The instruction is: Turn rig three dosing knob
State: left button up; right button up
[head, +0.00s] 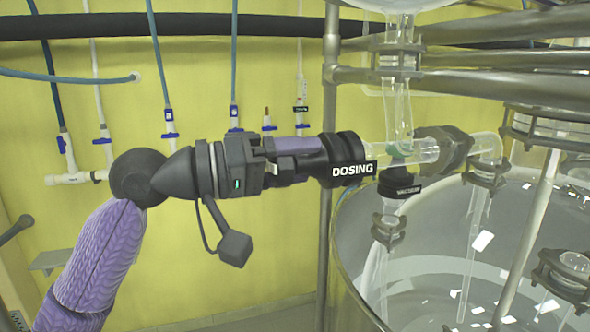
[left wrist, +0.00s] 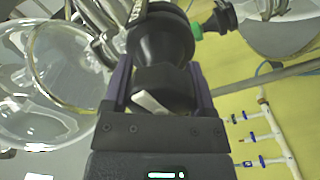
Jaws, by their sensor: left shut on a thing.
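The dosing knob (head: 346,160) is black with a white DOSING label and sits at the left end of a horizontal glass tube. My left gripper (head: 322,157) reaches it from the left, its fingers along the knob's axis. In the left wrist view the knob (left wrist: 163,50) lies between the two fingers, and the left gripper (left wrist: 160,82) is shut on it. A white pointer shows on the black part between the fingers. The far side of the knob is hidden. My right gripper is not in view.
A large glass vessel (head: 350,240) stands below right. Metal frame pipes (head: 470,58) cross above. A yellow wall (head: 270,250) with valves and hoses is behind.

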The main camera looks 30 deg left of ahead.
pick_arm(q)
jog(key=m+b, duration=0.1)
jog(key=m, duration=0.4)
jog(key=shift+d+f+m+b, duration=0.1)
jog(key=shift+f+m+b, duration=0.05)
jog(key=shift+m+b, duration=0.15)
jog(key=m+b, duration=0.1)
jog(key=m, duration=0.4)
jog(key=shift+m, duration=0.3)
jog(key=m+b, duration=0.1)
jog(key=m, duration=0.4)
jog(key=shift+s+b, duration=0.1)
jog(key=shift+b, duration=0.25)
jog(key=m+b, duration=0.1)
jog(key=m, duration=0.5)
jog(key=shift+d, duration=0.1)
jog(key=o, duration=1.2)
jog(key=shift+c, duration=0.2)
